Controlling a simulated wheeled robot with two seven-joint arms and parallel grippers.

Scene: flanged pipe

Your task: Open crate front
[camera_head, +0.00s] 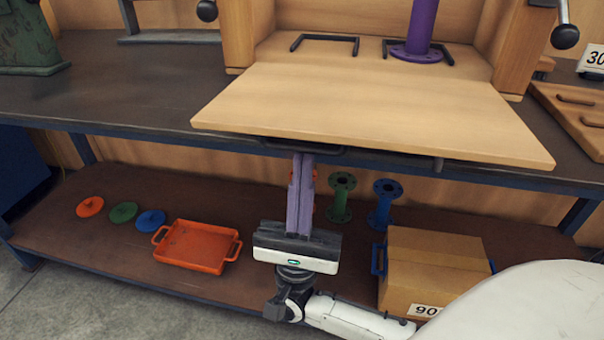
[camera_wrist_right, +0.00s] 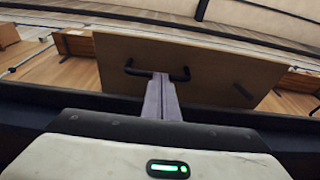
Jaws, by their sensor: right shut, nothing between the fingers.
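The wooden crate front (camera_head: 370,110) is folded down towards me and lies nearly flat, tilted a little, reaching past the bench's front edge. Its black handle (camera_head: 345,152) shows under the near edge; in the right wrist view the panel (camera_wrist_right: 210,62) shows from below with the handle (camera_wrist_right: 180,73). My right gripper (camera_head: 303,158) points up from below, fingers shut and empty. Its fingertips (camera_wrist_right: 160,77) overlap the handle in the picture; I cannot tell whether they touch it. My left gripper is not in view.
On the lower shelf are an orange tray (camera_head: 195,246), coloured discs (camera_head: 123,212), green (camera_head: 340,200) and blue (camera_head: 383,205) flanged pieces and a cardboard box (camera_head: 430,265). The bench left of the crate is mostly clear.

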